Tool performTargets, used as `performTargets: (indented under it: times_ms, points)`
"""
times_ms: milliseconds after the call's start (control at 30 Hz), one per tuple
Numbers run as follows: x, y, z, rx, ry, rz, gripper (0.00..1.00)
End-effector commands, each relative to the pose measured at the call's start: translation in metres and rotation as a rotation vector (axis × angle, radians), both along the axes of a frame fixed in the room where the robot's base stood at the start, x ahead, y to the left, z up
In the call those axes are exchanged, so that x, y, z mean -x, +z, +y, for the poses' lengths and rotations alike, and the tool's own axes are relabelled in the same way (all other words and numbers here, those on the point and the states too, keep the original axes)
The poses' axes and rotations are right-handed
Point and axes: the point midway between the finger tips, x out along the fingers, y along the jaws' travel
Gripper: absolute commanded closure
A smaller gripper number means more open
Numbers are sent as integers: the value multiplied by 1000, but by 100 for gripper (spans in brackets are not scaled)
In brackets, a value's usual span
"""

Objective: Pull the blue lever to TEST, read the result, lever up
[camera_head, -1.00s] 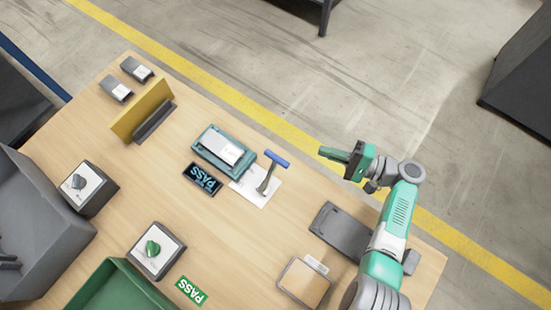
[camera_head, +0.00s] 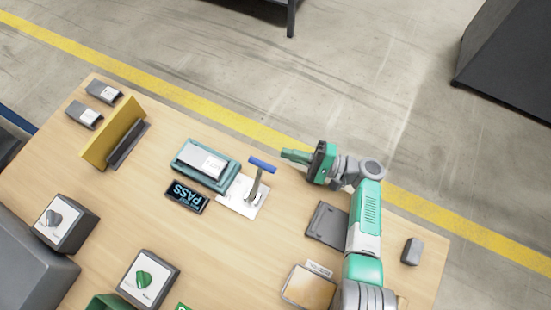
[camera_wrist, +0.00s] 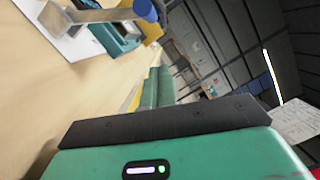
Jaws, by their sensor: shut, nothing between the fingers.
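The blue lever handle (camera_head: 262,165) tops a grey stem that stands up from a white plate (camera_head: 236,203) on the table. In the wrist view the handle's end (camera_wrist: 146,10) is at the top, on a metal arm. Left of the plate is a teal fixture (camera_head: 232,178) with a grey and white device (camera_head: 202,160) in it. The dark display (camera_head: 187,196) in front of it reads PASS, upside down in the picture. My gripper (camera_head: 285,153) is shut and empty, just right of the handle, with a small apparent gap. Its green fingers (camera_wrist: 158,88) show together in the wrist view.
A yellow upright panel (camera_head: 112,130) and two small grey units (camera_head: 104,92) stand at the left. A dark grey tray (camera_head: 328,224) lies beside my arm. Bare floor lies beyond the table's far edge.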

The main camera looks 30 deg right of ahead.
Motion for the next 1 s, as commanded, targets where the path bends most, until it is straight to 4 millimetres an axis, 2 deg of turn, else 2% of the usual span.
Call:
performTargets:
  times_ms: [133, 400, 600, 1000]
  points:
    - [-19, 3, 24, 0, 2, -1, 100]
    - [0, 17, 46, 0, -1, -1, 100]
    - [2, 19, 50, 0, 0, 0, 100]
    - [5, 23, 45, 21, -12, -15, 100]
